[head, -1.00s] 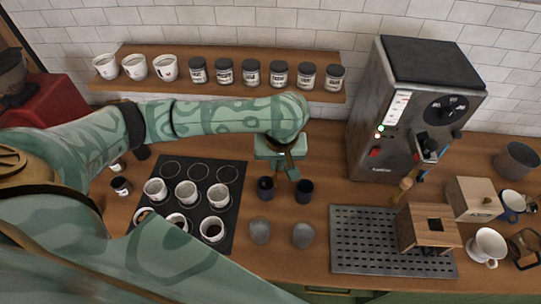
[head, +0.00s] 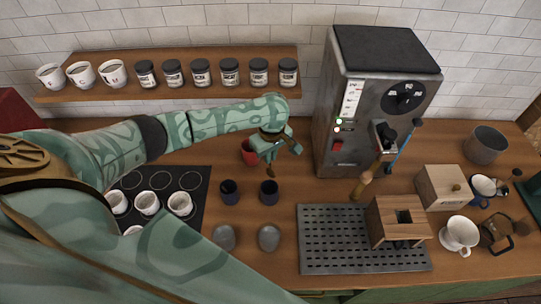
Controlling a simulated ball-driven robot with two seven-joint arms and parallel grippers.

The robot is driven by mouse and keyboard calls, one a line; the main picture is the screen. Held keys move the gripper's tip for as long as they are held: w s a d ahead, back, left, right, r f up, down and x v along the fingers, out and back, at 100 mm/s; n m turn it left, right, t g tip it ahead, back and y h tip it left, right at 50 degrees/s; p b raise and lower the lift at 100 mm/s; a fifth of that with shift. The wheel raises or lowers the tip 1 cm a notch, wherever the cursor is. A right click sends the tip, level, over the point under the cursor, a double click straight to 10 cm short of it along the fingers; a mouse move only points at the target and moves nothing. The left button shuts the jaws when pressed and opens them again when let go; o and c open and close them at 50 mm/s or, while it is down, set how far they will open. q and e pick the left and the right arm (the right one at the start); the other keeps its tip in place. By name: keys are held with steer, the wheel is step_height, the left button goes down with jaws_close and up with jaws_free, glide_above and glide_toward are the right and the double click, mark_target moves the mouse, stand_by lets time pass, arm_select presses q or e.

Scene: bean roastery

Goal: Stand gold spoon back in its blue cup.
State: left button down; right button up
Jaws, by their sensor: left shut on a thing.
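My left gripper (head: 271,157) is above the counter, behind two small dark blue cups. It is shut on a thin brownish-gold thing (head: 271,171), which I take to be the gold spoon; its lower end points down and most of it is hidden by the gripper. The right blue cup (head: 269,192) stands upright just in front of and below the held spoon, apart from it. The left blue cup (head: 229,191) stands beside it. No spoon shows in either cup. My right gripper is not in view.
A red cup (head: 249,151) stands close to the left of my gripper. The coffee machine (head: 375,105) is to the right. Two grey stone-like lumps (head: 224,237) lie in front of the blue cups. A slotted drip tray (head: 318,247) and a black mat (head: 190,180) flank them.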

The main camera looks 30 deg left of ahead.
mark_target(270, 172)
arm_select(q)
steer(key=shift+f+b, duration=0.75)
steer(key=shift+f, duration=0.1)
steer(key=shift+s+a+f+b, duration=0.15)
steer(key=shift+f+b, duration=0.35)
steer(key=shift+b, duration=0.35)
step_height(270, 172, down, 2)
steer(key=b, duration=0.3)
steer(key=shift+f, duration=3.15)
